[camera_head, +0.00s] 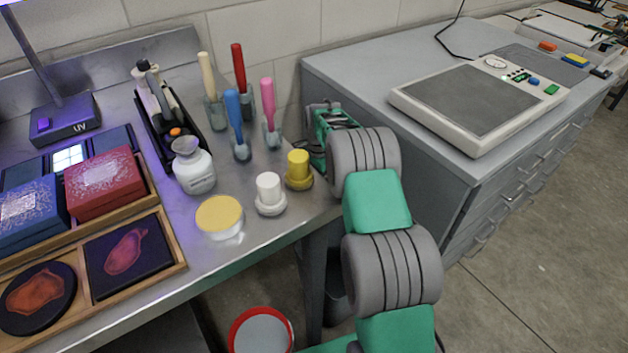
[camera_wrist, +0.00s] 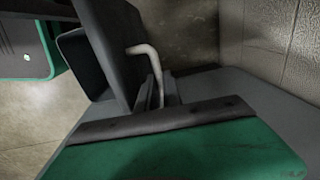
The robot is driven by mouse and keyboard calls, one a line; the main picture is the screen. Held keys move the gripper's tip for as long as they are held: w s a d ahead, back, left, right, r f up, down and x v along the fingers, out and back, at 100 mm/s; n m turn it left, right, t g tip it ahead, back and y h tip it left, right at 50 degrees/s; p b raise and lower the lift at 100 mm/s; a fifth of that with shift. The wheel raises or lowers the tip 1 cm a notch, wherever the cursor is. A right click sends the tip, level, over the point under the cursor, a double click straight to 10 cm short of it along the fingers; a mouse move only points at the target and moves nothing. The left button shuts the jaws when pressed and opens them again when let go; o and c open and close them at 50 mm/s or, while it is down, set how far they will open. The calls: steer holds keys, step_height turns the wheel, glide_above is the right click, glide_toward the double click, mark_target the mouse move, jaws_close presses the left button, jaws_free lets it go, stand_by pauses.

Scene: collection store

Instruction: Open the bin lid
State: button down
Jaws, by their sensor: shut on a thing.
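A pale bent handle (camera_wrist: 150,62) rises in the middle of the wrist view, beside a dark grey tilted panel (camera_wrist: 108,42) that looks like the bin lid. My gripper (camera_wrist: 161,98) is shut on the lower part of this handle. Left of and behind the panel shows a dark box-like shape that looks like the bin (camera_wrist: 80,62). In the head view, a dark bin (camera_head: 338,288) stands on the floor between the bench and the cabinet, mostly hidden by the bench leg and my arm. My fingertips are hidden there.
A steel bench (camera_head: 262,238) with jars, brushes and boxes stands left of my arm. A grey drawer cabinet (camera_head: 345,58) with a scale-like device (camera_head: 470,105) stands right. A red-rimmed round container (camera_head: 233,330) is on the floor in front. Open floor lies at right.

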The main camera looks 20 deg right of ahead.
steer(key=c, duration=1.8)
jaws_free()
steer(key=shift+d, duration=0.1)
steer(key=o, duration=0.3)
steer(key=shift+a, duration=0.2)
step_height(320, 180, up, 8)
steer(key=shift+s+f+p, duration=0.1)
steer(key=shift+s+p, duration=0.05)
steer(key=shift+p, duration=0.6)
